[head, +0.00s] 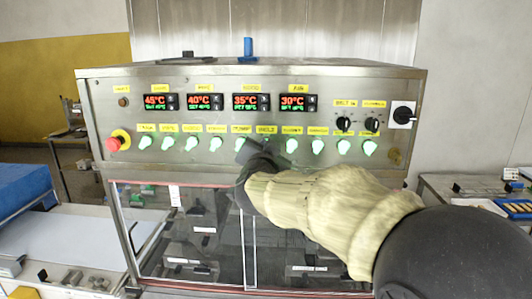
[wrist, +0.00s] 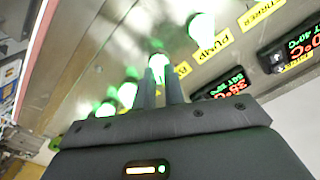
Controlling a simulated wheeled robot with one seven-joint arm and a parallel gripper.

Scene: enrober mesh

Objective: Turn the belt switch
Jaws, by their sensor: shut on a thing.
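The belt switch is one of a row of green-lit knobs on the steel control panel (head: 110,92). Its yellow BELT label (head: 266,129) shows above my gripper (head: 262,148) in the head view, and my gripper hides the knob there. In the wrist view the lit green belt switch (wrist: 158,61) sits between the two fingers of my gripper (wrist: 161,78), which is shut on it. A yellow label (wrist: 183,69) is beside it. The switch's turn angle is hard to make out because of glow and the fingers.
Lit knobs stand close on both sides, including the pump switch (wrist: 201,26). Temperature displays (head: 251,102) are above the row. A red emergency stop (head: 118,140) is at the panel's left, a black rotary switch (head: 403,115) at its right. Clear doors (head: 190,240) are below.

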